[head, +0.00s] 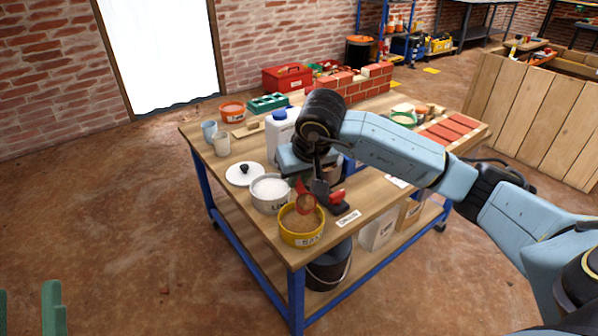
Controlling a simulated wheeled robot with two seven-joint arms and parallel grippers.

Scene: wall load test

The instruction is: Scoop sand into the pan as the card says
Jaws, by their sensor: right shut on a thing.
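My right gripper (318,184) is over the near part of the workbench, pointing down. It is shut on a small red scoop (305,204), whose bowl is over the yellow sand tub (301,239); I cannot tell whether it touches the sand. The tub holds brown sand and has a label on its front. A black and red item (337,198) lies just right of the scoop, partly hidden by the gripper. A small white card (349,218) with dark print lies near the bench's front edge; its text is too small to read. I cannot pick out the pan.
A pale pot (268,204) of white powder stands beside the tub, with a white lid (245,174) behind it. A white jug (281,130), cups, a red toolbox (287,77) and a brick wall piece (352,84) stand farther back. The bench's front left corner is clear.

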